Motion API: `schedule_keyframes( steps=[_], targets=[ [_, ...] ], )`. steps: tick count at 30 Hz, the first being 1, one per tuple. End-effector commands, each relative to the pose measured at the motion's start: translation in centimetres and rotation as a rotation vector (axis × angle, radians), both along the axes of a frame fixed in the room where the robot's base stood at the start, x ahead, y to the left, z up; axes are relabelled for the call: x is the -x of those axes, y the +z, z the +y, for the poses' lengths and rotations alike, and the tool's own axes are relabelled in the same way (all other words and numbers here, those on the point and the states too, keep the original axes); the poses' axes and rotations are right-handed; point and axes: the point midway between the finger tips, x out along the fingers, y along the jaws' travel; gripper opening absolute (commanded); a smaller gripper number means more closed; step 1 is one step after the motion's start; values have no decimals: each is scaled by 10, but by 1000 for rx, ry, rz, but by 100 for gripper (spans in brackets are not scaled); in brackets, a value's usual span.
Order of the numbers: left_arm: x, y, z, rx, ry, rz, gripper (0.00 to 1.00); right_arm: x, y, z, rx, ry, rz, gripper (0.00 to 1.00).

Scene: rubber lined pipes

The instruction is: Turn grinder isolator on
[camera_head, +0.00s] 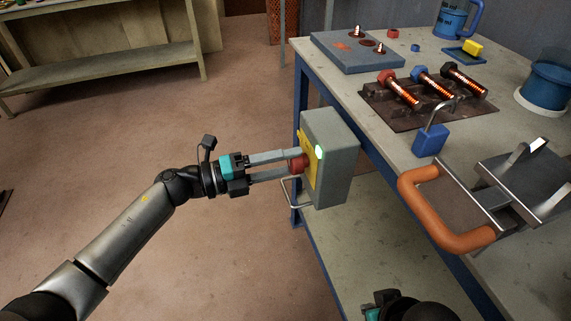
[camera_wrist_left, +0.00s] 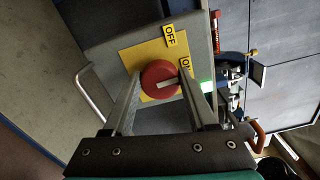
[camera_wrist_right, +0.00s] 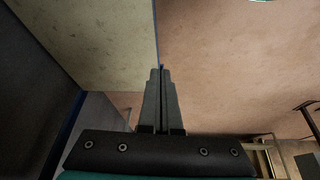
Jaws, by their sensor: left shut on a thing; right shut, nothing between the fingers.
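The grinder isolator (camera_head: 332,150) is a grey box with a yellow plate, fixed at the left side of the workbench. Its red rotary knob (camera_wrist_left: 157,74) has a pale pointer bar, which points toward the ON label (camera_wrist_left: 186,68); the OFF label (camera_wrist_left: 169,36) is above it. A green light (camera_head: 320,152) glows on the box and also shows in the left wrist view (camera_wrist_left: 207,88). My left gripper (camera_head: 298,164) is shut on the red knob, one finger on each side. My right gripper (camera_wrist_right: 161,72) is shut and empty, low beside the bench.
The workbench (camera_head: 388,134) holds a blue padlock (camera_head: 430,141), several bolts on a dark plate (camera_head: 378,103), a grey block (camera_head: 345,55) and an orange-handled tool (camera_head: 430,205). A metal loop (camera_head: 286,190) sticks out beside the isolator.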

Motion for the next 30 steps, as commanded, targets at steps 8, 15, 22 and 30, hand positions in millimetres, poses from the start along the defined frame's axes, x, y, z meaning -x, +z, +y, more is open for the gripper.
schedule_keyframes(
  steps=[8,15,22,30],
  targets=[
    [-1,0,1,-21,2,-63,2,0,7,0,-1,0,-11,0],
    [-1,1,1,-25,2,-71,2,0,8,0,-2,-1,-13,0],
    [-1,1,1,-25,2,-71,61,0,8,0,-1,-1,-13,0],
    [0,0,0,-23,1,-68,88,0,8,0,-1,-1,-13,0]
  ],
)
